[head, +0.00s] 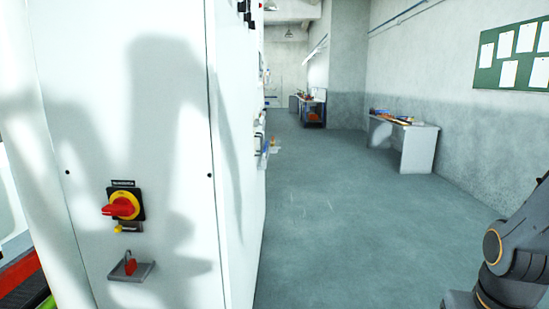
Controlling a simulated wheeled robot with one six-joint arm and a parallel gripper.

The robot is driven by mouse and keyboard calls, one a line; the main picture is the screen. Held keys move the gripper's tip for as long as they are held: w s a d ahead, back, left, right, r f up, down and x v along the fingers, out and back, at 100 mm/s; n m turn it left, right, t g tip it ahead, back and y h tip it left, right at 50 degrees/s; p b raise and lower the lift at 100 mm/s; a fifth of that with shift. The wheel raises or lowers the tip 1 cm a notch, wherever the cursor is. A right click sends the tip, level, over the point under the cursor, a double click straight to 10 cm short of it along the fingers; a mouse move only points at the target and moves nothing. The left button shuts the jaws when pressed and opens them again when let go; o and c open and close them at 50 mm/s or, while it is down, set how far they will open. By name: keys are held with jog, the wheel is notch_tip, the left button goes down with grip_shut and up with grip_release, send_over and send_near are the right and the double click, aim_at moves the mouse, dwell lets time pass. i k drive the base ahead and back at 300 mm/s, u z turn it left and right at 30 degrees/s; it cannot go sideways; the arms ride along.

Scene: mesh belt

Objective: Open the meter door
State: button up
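A tall white cabinet (100,80) fills the left of the head view. Its front has a red and yellow rotary switch (124,205) on a black plate, with a small label above it. Below the switch is a small grey holder (130,268) with a red part in it. I cannot tell whether this cabinet front is the meter door; it looks flat and closed. Part of my dark arm shows at the lower right, apart from the cabinet. My gripper is not in view.
Open grey-green floor (330,220) lies right of the cabinet. A white table (415,140) with items on it stands by the right wall, and a workbench (312,110) stands farther back. A green notice board (515,55) hangs at upper right. Red and green parts show at lower left.

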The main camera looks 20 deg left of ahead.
aim_at(229, 40)
jog(key=i, duration=0.7)
jog(key=u, duration=0.9)
jog(key=i, duration=0.7)
jog(key=u, duration=0.65)
